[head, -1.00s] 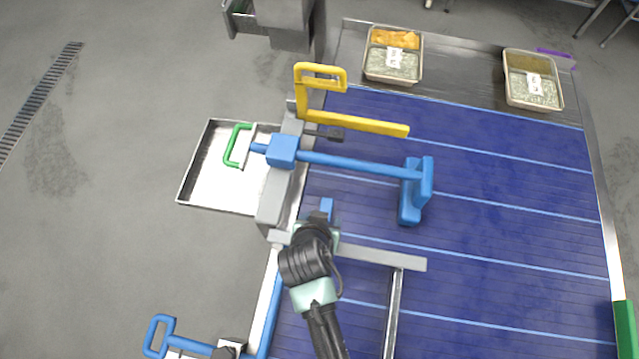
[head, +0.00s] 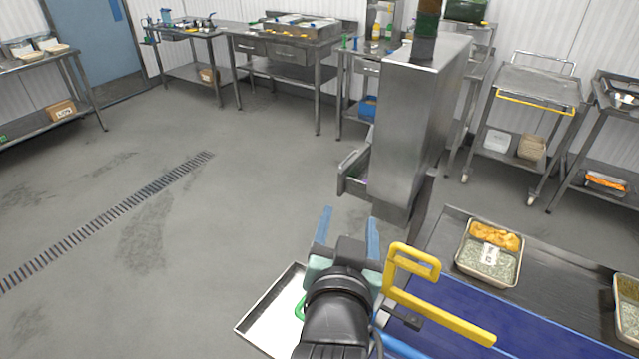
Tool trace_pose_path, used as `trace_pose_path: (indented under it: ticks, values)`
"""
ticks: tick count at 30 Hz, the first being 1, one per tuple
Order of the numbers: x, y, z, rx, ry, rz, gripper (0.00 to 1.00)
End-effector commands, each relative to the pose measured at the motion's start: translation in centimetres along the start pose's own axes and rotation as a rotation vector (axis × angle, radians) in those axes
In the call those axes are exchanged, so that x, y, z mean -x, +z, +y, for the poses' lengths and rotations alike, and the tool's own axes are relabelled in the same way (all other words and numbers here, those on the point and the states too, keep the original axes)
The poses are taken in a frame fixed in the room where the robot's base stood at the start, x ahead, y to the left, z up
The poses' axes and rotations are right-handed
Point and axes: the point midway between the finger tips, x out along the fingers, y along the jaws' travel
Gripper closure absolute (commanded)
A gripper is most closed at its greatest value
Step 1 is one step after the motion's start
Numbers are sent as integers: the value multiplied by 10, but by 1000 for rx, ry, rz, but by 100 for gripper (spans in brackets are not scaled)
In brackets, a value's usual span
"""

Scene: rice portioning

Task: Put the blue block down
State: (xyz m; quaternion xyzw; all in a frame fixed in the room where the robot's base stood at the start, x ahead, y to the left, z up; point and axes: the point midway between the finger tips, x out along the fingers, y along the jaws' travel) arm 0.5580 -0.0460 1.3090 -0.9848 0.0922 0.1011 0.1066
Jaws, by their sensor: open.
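My gripper (head: 349,216) is in the lower middle of the head view, with its two blue fingers spread apart and nothing visible between them. It is raised near the left edge of the blue conveyor (head: 540,340), above the steel tray (head: 262,328) and left of the yellow handle (head: 440,312). No separate blue block can be made out. A piece of a blue bar (head: 402,348) shows at the bottom edge. My arm and the picture's edge hide what lies around it.
A steel cabinet (head: 415,125) with an open drawer (head: 355,175) stands ahead. A food tray (head: 490,255) sits at the conveyor's far end, another (head: 628,303) at the right edge. Steel tables (head: 285,50) line the back wall. The floor at left is clear.

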Motion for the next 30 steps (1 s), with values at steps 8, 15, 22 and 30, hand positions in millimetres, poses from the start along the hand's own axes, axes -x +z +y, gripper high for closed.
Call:
trace_pose_path:
  ticks: [8,15,22,30]
  values:
    - [102,-244,-73,89,-202,658,34]
    - [192,-324,-90,131,-252,977,34]
    - [204,-332,-92,137,-255,1015,34]
    - [200,-317,-89,136,-257,1011,34]
